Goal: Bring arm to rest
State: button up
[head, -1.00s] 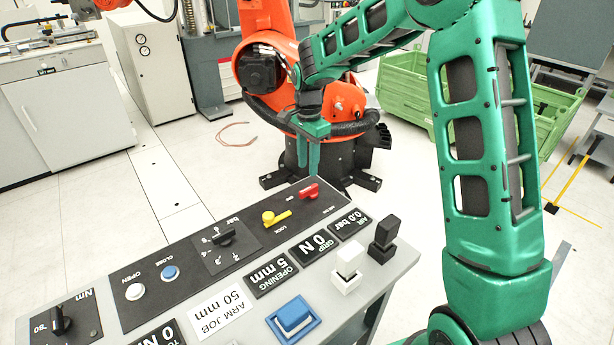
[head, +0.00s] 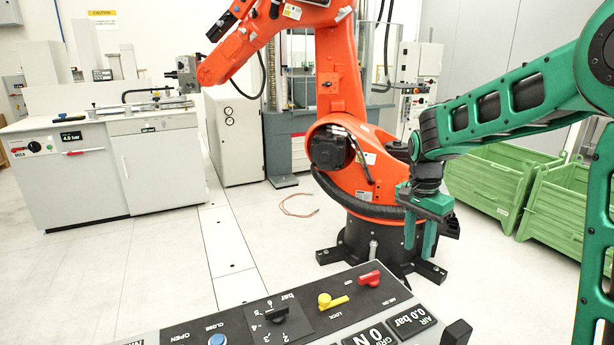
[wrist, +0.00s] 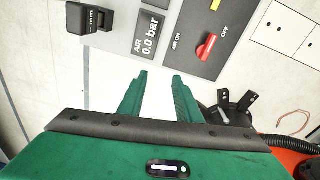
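My green arm (head: 520,100) reaches in from the right in the head view, its gripper (head: 420,246) hanging with fingers down beyond the far right end of the control panel. The gripper also shows in the wrist view (wrist: 160,92), with its two green fingers apart and nothing between them. It touches nothing that I can see. The dark control panel (head: 250,322) has a red AIR ON/OFF lever (head: 370,278), a yellow LOCK lever (head: 333,301) and a black bar knob (head: 277,314). Its AIR display (head: 411,320) reads 0.0 bar.
An orange robot (head: 345,80) on a black base stands behind the panel, close to my gripper in the picture. Green crates (head: 505,180) stand at the right. A white cabinet bench (head: 70,175) is at the left. The floor (head: 170,270) between is clear.

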jog(key=s+d+r+n, duration=0.25)
jog(key=s+d, duration=0.45)
jog(key=s, duration=0.4)
jog(key=s+d+n, duration=0.1)
jog(key=s+d, duration=0.1)
jog(key=s, duration=0.9)
jog(key=s+d+f+n+y, duration=0.1)
jog(key=s+n, duration=0.1)
jog(key=s, duration=0.9)
jog(key=shift+s+d+f, duration=0.25)
jog(key=shift+d, duration=0.15)
jog(key=shift+w+f, duration=0.25)
jog(key=shift+w, duration=0.4)
